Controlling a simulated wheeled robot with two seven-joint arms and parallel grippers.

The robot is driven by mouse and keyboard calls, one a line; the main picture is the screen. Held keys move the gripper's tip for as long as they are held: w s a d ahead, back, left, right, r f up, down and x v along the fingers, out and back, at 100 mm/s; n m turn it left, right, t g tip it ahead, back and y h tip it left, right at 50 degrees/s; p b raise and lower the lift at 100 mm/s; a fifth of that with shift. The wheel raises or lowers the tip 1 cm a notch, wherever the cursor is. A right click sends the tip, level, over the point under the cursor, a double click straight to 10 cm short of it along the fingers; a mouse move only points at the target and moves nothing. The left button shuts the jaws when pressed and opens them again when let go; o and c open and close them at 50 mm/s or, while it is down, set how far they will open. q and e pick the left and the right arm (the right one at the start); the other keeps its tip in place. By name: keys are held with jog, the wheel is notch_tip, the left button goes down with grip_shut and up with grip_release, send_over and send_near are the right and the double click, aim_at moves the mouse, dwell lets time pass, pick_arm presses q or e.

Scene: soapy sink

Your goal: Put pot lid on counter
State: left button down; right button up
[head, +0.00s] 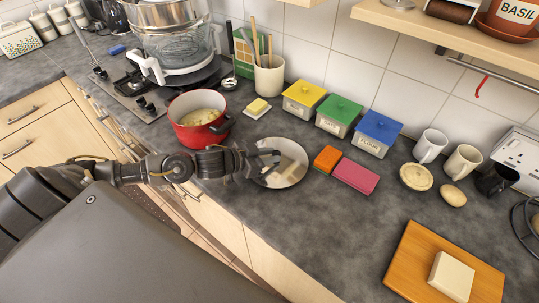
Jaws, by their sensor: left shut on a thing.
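The pot lid (291,172) is a round, shiny, glass-like disc at the middle of the head view. It is over the grey counter (275,211) and appears level. I cannot tell whether it rests on the counter or is held just above it. My left gripper (269,158) reaches in from the left and is shut on the lid near its middle. The grip point is partly hidden by the gripper. A red pot (199,134) without a lid stands left of the lid, with pale food inside. My right gripper is not in view.
An orange block (326,159) and a pink block (356,176) lie just right of the lid. Yellow, green and blue canisters (380,133) stand behind. Butter (257,107) is behind the lid. A wooden board (406,275) is at front right. Counter in front of the lid is clear.

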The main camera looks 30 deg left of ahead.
pick_arm(q)
jog(key=shift+f, duration=0.4)
jog(key=c, duration=1.1)
grip_release()
jog(key=shift+f, duration=0.1)
jog(key=shift+s+b, duration=0.15)
jog(key=shift+b, duration=0.15)
jog(key=shift+s+a, duration=0.2)
jog(key=shift+s, duration=0.05)
jog(key=b+v, duration=0.2)
jog(key=v, duration=0.7)
jog(key=shift+s+a+r, duration=0.2)
jog(key=shift+s+r, duration=0.15)
jog(key=shift+r, duration=0.05)
jog(key=shift+d, duration=0.15)
